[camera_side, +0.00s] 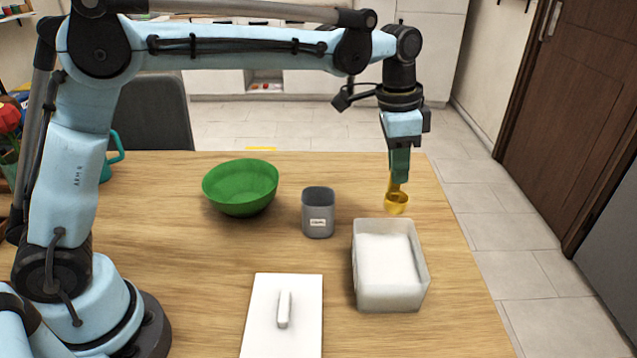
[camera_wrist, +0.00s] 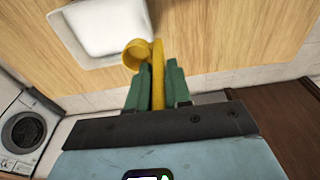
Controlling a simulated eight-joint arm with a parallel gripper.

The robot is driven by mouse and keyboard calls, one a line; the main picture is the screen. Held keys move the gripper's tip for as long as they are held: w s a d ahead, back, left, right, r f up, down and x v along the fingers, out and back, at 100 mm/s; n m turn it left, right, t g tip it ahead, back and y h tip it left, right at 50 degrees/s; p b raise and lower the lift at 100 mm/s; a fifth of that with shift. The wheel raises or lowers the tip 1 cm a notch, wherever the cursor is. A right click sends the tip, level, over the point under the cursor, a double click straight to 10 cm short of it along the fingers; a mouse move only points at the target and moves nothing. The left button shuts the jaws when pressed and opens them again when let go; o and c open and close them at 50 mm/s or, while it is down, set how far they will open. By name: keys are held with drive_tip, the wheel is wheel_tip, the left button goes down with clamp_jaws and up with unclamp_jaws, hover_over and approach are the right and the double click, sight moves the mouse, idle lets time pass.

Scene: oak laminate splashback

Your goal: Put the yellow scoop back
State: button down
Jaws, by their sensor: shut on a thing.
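My gripper (camera_side: 400,167) is shut on the yellow scoop (camera_side: 397,203) and holds it by the handle, bowl end down, above the table's right side. In the wrist view the scoop (camera_wrist: 138,54) stands out between the two green fingers (camera_wrist: 157,85). The scoop hangs just behind the far edge of a pale open box (camera_side: 357,285) holding white, powder-like contents. In the wrist view the box (camera_wrist: 60,20) is beyond the scoop. A small grey container (camera_side: 318,222) with a white label stands to the left of the box. I cannot see inside it clearly.
A green bowl (camera_side: 240,188) stands left of the grey container. A white lid-like slab (camera_side: 262,320) with a handle lies at the front of the table (camera_side: 200,285). The table's right edge is close to the box. A teal mug (camera_side: 114,152) stands behind my arm.

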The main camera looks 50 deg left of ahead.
drive_tip(key=shift+w+a+f, duration=0.1)
drive_tip(key=shift+w+f, duration=0.15)
drive_tip(key=shift+f, duration=0.05)
drive_tip(key=shift+w+a+f, duration=1.05)
drive_tip(key=shift+a+f, duration=0.4)
drive_tip(key=shift+f, duration=0.3)
drive_tip(key=shift+w+a+f, duration=1.05)
drive_tip(key=shift+a+f, duration=0.4)
drive_tip(key=shift+f, duration=0.3)
drive_tip(key=shift+w+a+f, duration=1.05)
drive_tip(key=shift+a+f, duration=0.4)
drive_tip(key=shift+f, duration=0.3)
drive_tip(key=shift+f, duration=0.15)
drive_tip(key=c, duration=1.1)
unclamp_jaws()
drive_tip(key=shift+o, duration=0.2)
